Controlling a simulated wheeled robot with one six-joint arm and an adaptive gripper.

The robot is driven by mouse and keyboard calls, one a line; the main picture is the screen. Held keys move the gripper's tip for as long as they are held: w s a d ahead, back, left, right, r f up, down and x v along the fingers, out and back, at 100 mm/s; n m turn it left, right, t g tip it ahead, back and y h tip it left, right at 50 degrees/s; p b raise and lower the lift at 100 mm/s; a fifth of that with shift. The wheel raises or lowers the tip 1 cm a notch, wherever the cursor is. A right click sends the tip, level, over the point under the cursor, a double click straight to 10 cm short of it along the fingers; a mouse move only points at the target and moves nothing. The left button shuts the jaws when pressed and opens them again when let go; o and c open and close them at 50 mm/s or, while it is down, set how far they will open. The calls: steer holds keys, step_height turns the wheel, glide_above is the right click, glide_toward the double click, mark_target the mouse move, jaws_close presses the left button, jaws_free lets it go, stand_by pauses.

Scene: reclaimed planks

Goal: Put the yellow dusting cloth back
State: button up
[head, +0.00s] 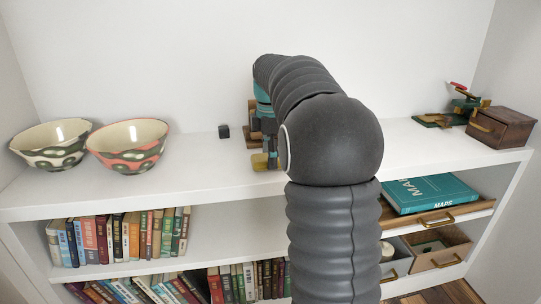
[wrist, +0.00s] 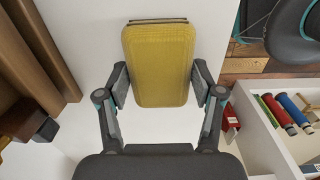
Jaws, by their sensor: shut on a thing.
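The yellow dusting cloth (wrist: 160,65) looks like a folded, rounded pad with a dark edge at its far end. My gripper (wrist: 160,84) is shut on it, with one finger against each long side. In the head view a small yellow part of the cloth (head: 260,162) shows over the white shelf top, left of my arm. My arm hides most of the gripper there. I cannot tell whether the cloth touches the shelf.
Two patterned bowls (head: 128,146) stand at the left of the shelf top (head: 200,172). A small black cube (head: 224,131) and a wooden object (head: 254,125) are near my gripper.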

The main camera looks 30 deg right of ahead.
steer(key=o, duration=1.1)
steer(key=shift+f, duration=0.1)
step_height(320, 180, up, 12)
steer(key=p, duration=0.3)
steer(key=s+a+m+t, duration=0.2)
steer(key=s+a+m, duration=0.2)
steer(key=s+a, duration=0.3)
steer(key=s+a+f+m+t, duration=0.1)
steer(key=s+a+f+m, duration=0.3)
steer(key=s+f, duration=0.3)
steer(key=s+a+f+m+t, duration=0.2)
steer(key=s+a+f+m, duration=0.3)
steer(key=s, duration=0.9)
steer(key=shift+a+f+m+t, duration=0.25)
steer(key=shift+f+m, duration=0.65)
steer(key=shift+f, duration=0.45)
